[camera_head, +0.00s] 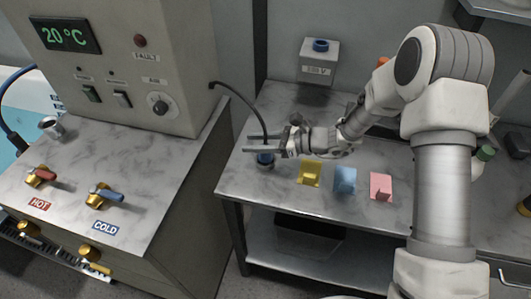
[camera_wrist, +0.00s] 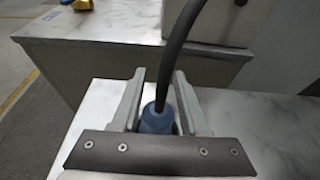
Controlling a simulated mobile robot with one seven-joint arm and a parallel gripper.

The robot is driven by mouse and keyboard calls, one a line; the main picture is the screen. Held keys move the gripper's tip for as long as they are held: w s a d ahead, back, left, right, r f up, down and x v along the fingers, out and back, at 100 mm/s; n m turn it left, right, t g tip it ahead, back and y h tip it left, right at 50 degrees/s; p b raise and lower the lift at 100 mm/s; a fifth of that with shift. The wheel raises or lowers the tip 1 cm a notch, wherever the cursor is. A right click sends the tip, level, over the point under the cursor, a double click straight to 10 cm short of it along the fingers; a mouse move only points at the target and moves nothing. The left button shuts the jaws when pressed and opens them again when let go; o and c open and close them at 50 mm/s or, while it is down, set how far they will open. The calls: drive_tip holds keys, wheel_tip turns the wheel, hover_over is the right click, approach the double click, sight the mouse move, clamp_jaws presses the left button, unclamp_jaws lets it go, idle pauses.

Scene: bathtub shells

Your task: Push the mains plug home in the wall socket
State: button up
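The blue mains plug (camera_head: 265,158) stands upright at the left end of the marble bench, with a black cable (camera_head: 241,98) rising from its top. My gripper (camera_head: 262,144) points left at the plug, its two fingers spread. In the wrist view the plug (camera_wrist: 157,119) and its cable lie between the fingers (camera_wrist: 160,100); the plug appears low between them, and I see no firm grip. The wall socket is a pale box (camera_head: 318,68) labelled with a voltage, at the back of the bench, with a blue round part on top. The plug is apart from it.
The marble bench (camera_head: 240,180) has bare room around the plug.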

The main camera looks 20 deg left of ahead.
clamp_jaws()
idle(0.3)
